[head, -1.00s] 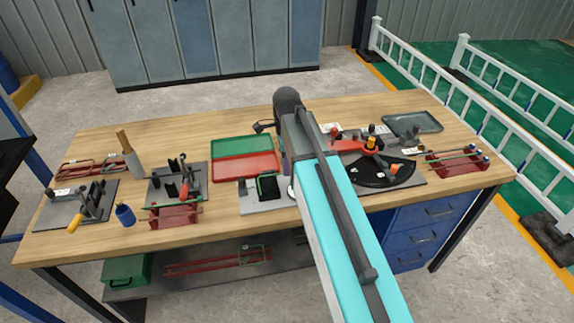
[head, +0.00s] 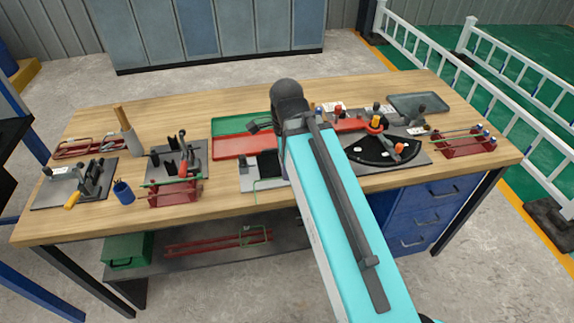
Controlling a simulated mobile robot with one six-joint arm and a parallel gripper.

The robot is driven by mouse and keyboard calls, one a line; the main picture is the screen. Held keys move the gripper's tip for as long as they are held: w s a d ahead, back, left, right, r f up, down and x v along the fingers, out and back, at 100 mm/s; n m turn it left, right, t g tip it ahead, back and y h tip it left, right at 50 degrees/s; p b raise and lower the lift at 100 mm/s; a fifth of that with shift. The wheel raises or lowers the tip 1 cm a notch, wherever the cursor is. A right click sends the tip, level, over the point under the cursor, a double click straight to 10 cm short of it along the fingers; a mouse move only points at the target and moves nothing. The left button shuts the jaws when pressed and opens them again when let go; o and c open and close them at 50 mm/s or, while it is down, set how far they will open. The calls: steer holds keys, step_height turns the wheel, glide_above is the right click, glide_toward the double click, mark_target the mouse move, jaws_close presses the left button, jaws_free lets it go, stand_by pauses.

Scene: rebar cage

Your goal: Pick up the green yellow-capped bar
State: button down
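A red rack (head: 466,147) at the right end of the bench holds thin bars, at least one green (head: 455,133), with blue caps at their right ends. A second red rack (head: 174,196) at the front left also holds a green bar (head: 168,183). A yellow cap is too small for me to make out on either rack. My gripper (head: 254,127) hangs at the end of my arm, over the green and red trays near the middle of the bench. It is far from both racks. Its fingers are too small and dark to tell whether they are open.
A black fan-shaped plate with a red-orange arm (head: 362,125) stands right of centre. A grey tray (head: 419,104) lies at the back right. A green tray (head: 228,125) and a red tray (head: 225,147) lie mid-bench. My arm hides part of the front middle.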

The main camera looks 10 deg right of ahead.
steer(key=shift+s, duration=0.25)
steer(key=shift+a, duration=0.1)
stand_by(0.5)
steer(key=shift+n, duration=0.5)
steer(key=w, duration=0.2)
steer(key=w+p, duration=0.1)
steer(key=w, duration=0.2)
steer(key=w+r, duration=0.1)
steer(key=w, duration=0.2)
steer(key=shift+p, duration=0.4)
steer(key=w+d+r+p, duration=0.1)
steer(key=w+d+p, duration=0.3)
steer(key=w+p, duration=0.4)
steer(key=shift+r+p, duration=0.25)
steer(key=shift+p, duration=0.15)
steer(key=shift+d, duration=0.1)
steer(key=shift+p, duration=0.3)
